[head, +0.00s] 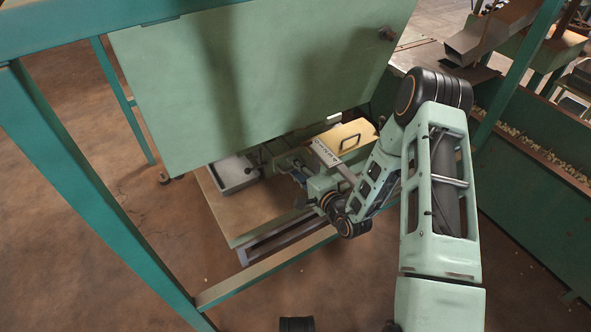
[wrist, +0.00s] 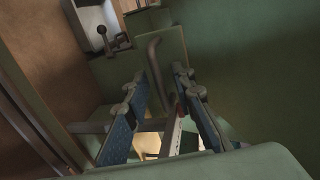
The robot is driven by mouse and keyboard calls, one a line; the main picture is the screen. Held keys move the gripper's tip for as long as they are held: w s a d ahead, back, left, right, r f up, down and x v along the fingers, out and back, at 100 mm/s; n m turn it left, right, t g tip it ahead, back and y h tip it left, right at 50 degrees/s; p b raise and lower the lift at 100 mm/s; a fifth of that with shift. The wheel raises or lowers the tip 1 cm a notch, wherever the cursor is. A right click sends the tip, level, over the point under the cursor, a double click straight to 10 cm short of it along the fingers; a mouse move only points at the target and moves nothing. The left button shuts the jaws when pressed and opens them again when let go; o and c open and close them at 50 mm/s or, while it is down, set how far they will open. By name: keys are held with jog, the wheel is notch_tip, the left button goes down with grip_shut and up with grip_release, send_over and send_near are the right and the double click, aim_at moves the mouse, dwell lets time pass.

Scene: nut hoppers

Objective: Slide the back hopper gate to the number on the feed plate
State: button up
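In the wrist view my gripper (wrist: 160,80) is open, with one blue-padded finger on each side. A bent grey bar handle (wrist: 154,58) stands on a green plate (wrist: 172,45) between and just ahead of the fingertips, with gaps on both sides. A pale strip (wrist: 174,138) with a red mark shows behind the fingers; no number is readable. In the head view my gripper is mostly hidden by the hopper panel and my wrist. A pale strip with dark marks (head: 325,152) lies beside my wrist, too small to read. I cannot make out a feed plate number.
A large green sloping panel (head: 250,80) hangs over the work area. Below it are a grey tray (head: 228,178) and a yellow lid with a dark handle (head: 345,136). Green frame posts (head: 90,190) and a low rail (head: 265,270) stand nearby. A long green trough (head: 530,200) is at right.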

jog(key=shift+c, duration=0.3)
grip_shut()
jog(key=v, duration=0.3)
jog(key=f+v, duration=0.1)
jog(key=v, duration=0.1)
jog(key=shift+d, duration=0.1)
jog(key=shift+o, duration=0.3)
grip_release()
jog(key=v, duration=1.2)
